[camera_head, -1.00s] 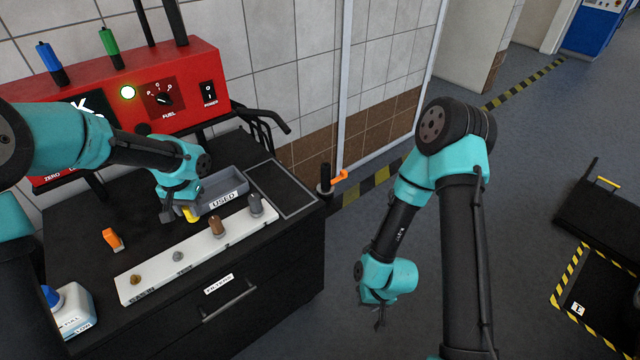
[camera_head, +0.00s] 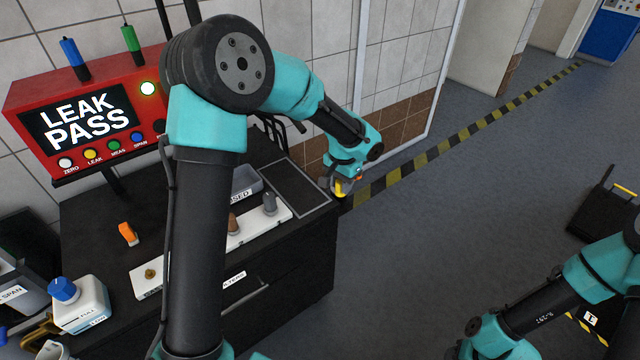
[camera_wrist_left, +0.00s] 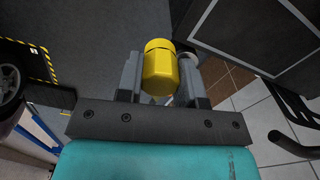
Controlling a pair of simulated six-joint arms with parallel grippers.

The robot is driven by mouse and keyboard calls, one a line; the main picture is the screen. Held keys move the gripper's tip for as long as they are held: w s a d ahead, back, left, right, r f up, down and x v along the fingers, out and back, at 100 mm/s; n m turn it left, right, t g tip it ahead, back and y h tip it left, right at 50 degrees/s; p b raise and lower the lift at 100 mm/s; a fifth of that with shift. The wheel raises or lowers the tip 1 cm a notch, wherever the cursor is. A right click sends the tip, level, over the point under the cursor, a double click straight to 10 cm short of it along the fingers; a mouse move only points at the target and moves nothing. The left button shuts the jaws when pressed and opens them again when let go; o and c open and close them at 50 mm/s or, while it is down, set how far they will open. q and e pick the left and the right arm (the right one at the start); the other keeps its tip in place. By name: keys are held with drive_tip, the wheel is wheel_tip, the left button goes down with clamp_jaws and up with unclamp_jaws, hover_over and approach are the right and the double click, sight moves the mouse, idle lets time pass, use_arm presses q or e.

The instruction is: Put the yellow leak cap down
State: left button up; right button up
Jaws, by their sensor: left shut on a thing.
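The yellow leak cap (camera_wrist_left: 160,68) is between the fingers of my left gripper (camera_wrist_left: 160,75) in the left wrist view. The cap is mostly hidden there by the gripper. My right arm shows at the lower right of the head view; its gripper is out of the picture.
A red analyser (camera_head: 30,100) reads LEAK PASS. A white bottle (camera_head: 80,305) stands at the lower left.

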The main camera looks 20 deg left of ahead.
use_arm(q)
drive_tip(key=shift+w+d, duration=0.2)
drive_tip(key=shift+d, duration=0.35)
use_arm(e)
drive_tip(key=shift+s+d, duration=0.2)
drive_tip(key=shift+d, duration=0.1)
use_arm(q)
drive_tip(key=shift+s+a+f, duration=0.15)
drive_tip(key=shift+a, duration=0.35)
use_arm(e)
drive_tip(key=o, duration=0.3)
use_arm(q)
drive_tip(key=s+a+f, duration=0.2)
drive_tip(key=a, duration=0.2)
drive_tip(key=s+a+f+n, duration=0.1)
drive_tip(key=s+a, duration=0.1)
drive_tip(key=a, duration=0.2)
drive_tip(key=s+a+f+n, duration=0.1)
drive_tip(key=s+a+f, duration=0.1)
drive_tip(key=a, duration=0.2)
drive_tip(key=shift+a+f, duration=0.25)
drive_tip(key=shift+f, duration=0.1)
use_arm(e)
drive_tip(key=shift+o, duration=0.5)
